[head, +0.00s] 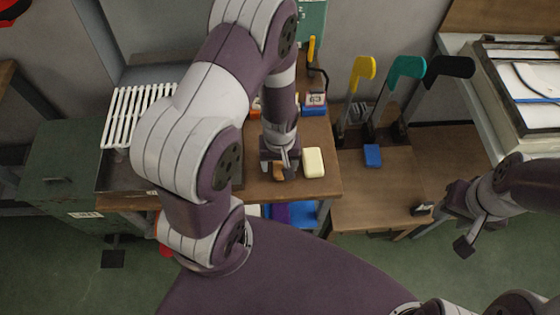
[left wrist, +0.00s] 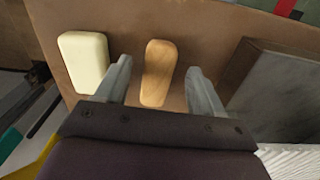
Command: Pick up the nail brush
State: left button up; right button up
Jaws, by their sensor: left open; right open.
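The nail brush (left wrist: 160,75), a rounded wooden block, lies on the brown table top (left wrist: 185,35). In the left wrist view it sits between the two open fingers of my left gripper (left wrist: 158,70), with a gap on each side. In the head view the brush (head: 278,174) shows only in part under my left gripper (head: 280,169), which points down over the table near its front edge. Its bristles are not visible. My right gripper (head: 444,227) is open and empty at the lower right, away from the brush.
A cream block (left wrist: 84,62) lies close beside the brush; it also shows in the head view (head: 314,162). A grey metal tray or box (left wrist: 275,90) stands on the brush's other side. A blue block (head: 373,155) lies on the lower wooden surface (head: 375,195) to the right.

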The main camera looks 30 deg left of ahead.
pick_arm(q)
jog(key=shift+f, duration=0.65)
jog(key=shift+w+f, duration=0.15)
jog(key=shift+f, duration=0.1)
jog(key=c, duration=1.1)
jog(key=shift+r, duration=0.15)
jog(key=shift+c, duration=0.2)
